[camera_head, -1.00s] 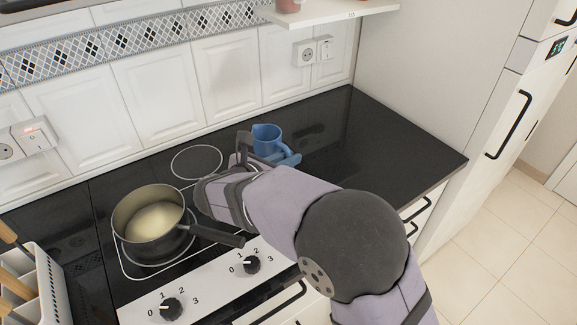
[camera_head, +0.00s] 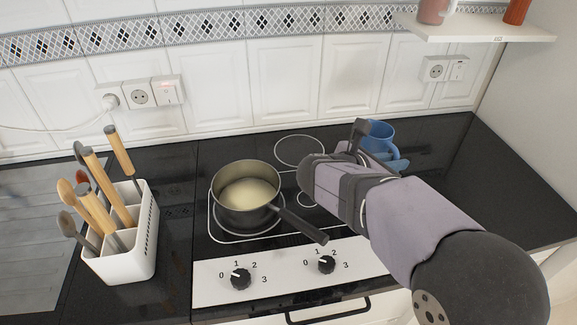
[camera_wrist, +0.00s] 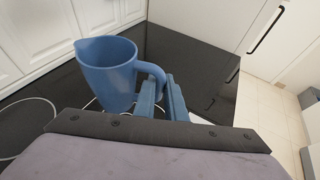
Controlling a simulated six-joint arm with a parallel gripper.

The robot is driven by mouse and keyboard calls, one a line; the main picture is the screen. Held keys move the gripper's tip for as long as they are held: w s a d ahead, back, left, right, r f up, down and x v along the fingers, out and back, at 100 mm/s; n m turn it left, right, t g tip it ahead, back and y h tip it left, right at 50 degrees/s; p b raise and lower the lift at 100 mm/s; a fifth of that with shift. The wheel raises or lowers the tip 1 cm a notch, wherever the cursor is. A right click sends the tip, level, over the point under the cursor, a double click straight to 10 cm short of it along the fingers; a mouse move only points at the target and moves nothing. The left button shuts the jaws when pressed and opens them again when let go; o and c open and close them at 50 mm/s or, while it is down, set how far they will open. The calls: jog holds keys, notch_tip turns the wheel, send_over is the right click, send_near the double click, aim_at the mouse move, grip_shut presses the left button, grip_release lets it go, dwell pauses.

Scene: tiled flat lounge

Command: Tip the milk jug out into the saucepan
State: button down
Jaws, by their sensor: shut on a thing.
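The blue milk jug (camera_head: 379,133) is over the right part of the black counter, behind and to the right of the saucepan. In the wrist view the jug (camera_wrist: 108,76) looks upright, with its spout to the left. My gripper (camera_head: 385,160) is shut on the jug's handle; its blue fingers (camera_wrist: 165,103) also show in the wrist view. I cannot tell whether the jug's base touches the counter. The inside of the jug is hidden. The dark saucepan (camera_head: 247,212) stands on the front left hob ring, with pale liquid in it and its handle pointing front right.
A white utensil holder (camera_head: 143,250) with several wooden-handled tools stands left of the hob. Sockets (camera_head: 140,94) are on the tiled wall behind. A shelf (camera_head: 480,28) juts out above at the right. The back hob ring (camera_head: 299,151) is bare.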

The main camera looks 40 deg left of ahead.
jog(key=shift+w+a+f+b, duration=0.25)
jog(key=shift+w+f+b, duration=0.05)
jog(key=shift+f+b, duration=0.05)
jog(key=w+a+f+n+y+b, duration=0.1)
jog(key=y+b, duration=0.1)
jog(key=w+a+f+n+y+b, duration=0.1)
jog(key=a+n+y+b, duration=0.1)
jog(key=w+a+f+n+y+b, duration=0.1)
jog(key=a+n+b, duration=0.1)
jog(key=shift+a+t+y, duration=0.25)
jog(key=shift+t+y, duration=0.15)
jog(key=shift+s+a+f+n+g+y+b, duration=0.55)
jog(key=shift+s+a+n+g+y+b, duration=0.5)
jog(key=shift+n+y+b, duration=0.65)
jog(key=shift+s+a+f+n+g+y+b, duration=0.7)
jog(key=shift+s+a+n+y+b, duration=0.5)
jog(key=shift+n+y+b, duration=0.5)
jog(key=shift+s+a+f+n+g+y+b, duration=0.45)
jog(key=shift+s+a+n+g+y+b, duration=0.65)
jog(key=shift+n+y+b, duration=0.6)
jog(key=shift+r, duration=0.1)
